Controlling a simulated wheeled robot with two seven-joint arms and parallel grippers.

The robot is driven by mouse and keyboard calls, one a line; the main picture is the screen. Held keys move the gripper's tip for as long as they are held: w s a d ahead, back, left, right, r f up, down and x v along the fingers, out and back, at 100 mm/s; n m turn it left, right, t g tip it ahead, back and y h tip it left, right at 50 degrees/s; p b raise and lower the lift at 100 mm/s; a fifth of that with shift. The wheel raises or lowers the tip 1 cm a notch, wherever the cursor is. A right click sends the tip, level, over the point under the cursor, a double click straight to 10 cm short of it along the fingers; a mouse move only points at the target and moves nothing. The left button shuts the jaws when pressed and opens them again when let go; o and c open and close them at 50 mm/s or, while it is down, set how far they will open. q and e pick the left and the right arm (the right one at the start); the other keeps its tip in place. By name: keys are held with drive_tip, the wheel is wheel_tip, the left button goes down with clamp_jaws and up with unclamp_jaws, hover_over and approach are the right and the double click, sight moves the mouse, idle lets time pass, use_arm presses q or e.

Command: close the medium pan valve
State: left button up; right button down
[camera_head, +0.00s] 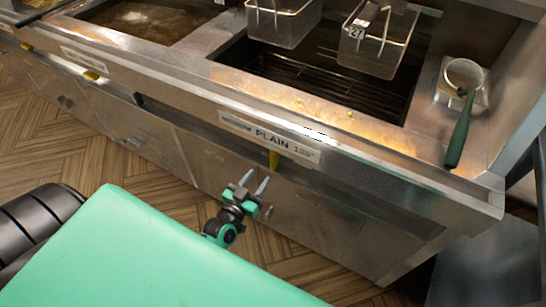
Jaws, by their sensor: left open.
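Yellow valve handles show under the front edge of the steel fryer range in the head view. I cannot tell for certain which handle is the medium pan valve. No contact with the handle can be made out. My right gripper is not in view.
Fry baskets (374,45) stand over the open vat. A green-handled tool (459,130) lies on the right side ledge. Steel cabinet doors (310,222) face me, with wooden floor (150,185) in front.

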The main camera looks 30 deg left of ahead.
sight(272, 159)
use_arm(q)
drive_tip(key=w, duration=1)
drive_tip(key=shift+w+d, duration=0.2)
drive_tip(key=shift+w, duration=0.05)
clamp_jaws()
